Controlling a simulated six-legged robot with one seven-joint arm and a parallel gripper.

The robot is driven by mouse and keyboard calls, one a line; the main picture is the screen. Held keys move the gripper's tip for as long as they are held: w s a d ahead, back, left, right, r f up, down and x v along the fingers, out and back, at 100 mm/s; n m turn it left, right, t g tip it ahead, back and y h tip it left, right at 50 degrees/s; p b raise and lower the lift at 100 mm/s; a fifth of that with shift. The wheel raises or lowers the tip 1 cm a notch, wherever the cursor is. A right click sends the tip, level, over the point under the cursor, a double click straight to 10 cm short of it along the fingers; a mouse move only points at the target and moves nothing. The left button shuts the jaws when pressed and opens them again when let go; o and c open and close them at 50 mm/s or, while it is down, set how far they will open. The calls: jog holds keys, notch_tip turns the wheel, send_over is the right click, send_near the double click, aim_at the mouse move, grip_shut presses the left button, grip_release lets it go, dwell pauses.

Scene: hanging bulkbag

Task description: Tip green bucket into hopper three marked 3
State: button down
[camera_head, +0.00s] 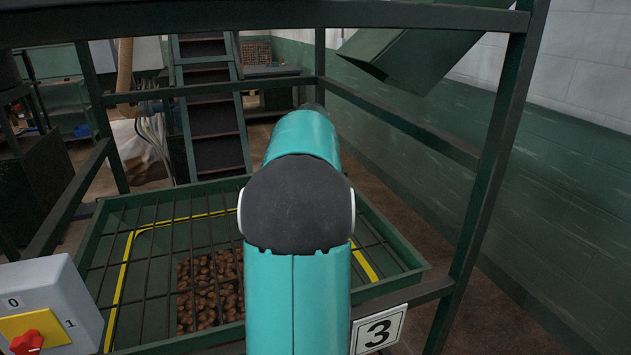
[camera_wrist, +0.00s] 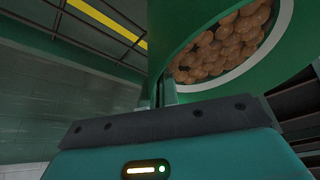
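Hopper three (camera_head: 405,258) is a green tray under a dark bar grid, with a yellow line inside and a white sign marked 3 (camera_head: 378,330) at its front right. In the wrist view the green bucket (camera_wrist: 205,25) is close up, with a pale rim and many brown round pieces (camera_wrist: 225,45) in it. My gripper (camera_wrist: 162,92) has its narrow fingers close together at the bucket's edge and appears shut on it. The grid and yellow line (camera_wrist: 108,22) also show beside the bucket. In the head view my arm hides the gripper and bucket. The bucket's exact tilt is unclear.
Brown pieces (camera_head: 208,290) lie below the grid. A dark green frame post (camera_head: 490,170) stands at the right and a crossbar runs overhead. A switch box (camera_head: 48,300) with a red knob is at front left. Stairs (camera_head: 212,120) stand behind. A green chute (camera_head: 410,50) hangs upper right.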

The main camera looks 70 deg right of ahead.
jog(key=shift+w+a+r+n+g+h, duration=1.05)
jog(key=shift+w+r+g+h, duration=1.8)
jog(key=shift+r, duration=2)
jog(key=w+a+f+n+g+h, duration=0.2)
jog(key=w+a+n+g+h, duration=0.1)
jog(key=w+a+h, duration=0.3)
jog(key=shift+w+a+f+g+h, duration=0.3)
jog(key=shift+a+g+h, duration=0.2)
jog(key=shift+g+h, duration=0.35)
dwell(2.0)
